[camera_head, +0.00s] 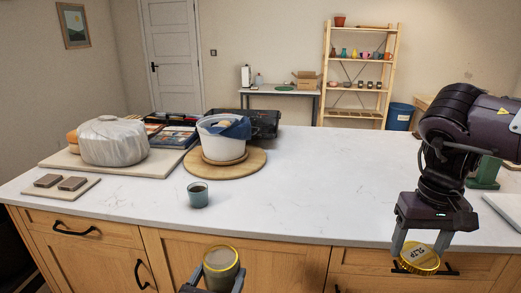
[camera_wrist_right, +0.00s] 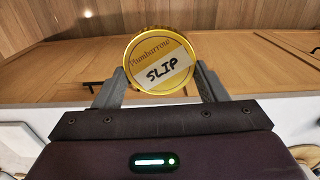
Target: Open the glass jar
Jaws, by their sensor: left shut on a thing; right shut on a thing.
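The glass jar (camera_head: 221,262) is at the bottom edge of the head view, in front of the counter. Its round top has a yellowish rim with grey-brown inside, and no lid sits on it. My left gripper (camera_head: 215,284) is shut around the jar; the jar's lower part is cut off by the frame. The gold lid (camera_head: 419,258), labelled "SLIP", is well to the right of the jar and apart from it. My right gripper (camera_head: 420,252) points down and is shut on the lid. The right wrist view shows the lid (camera_wrist_right: 159,60) between the two fingers.
The white countertop (camera_head: 300,200) is clear in its middle. A small green cup (camera_head: 198,195) stands near its front edge. A white bucket (camera_head: 222,145) stands on a round wooden board (camera_head: 250,163). A wrapped clay lump (camera_head: 113,142) sits at left. Wooden drawers (camera_head: 285,268) front the counter.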

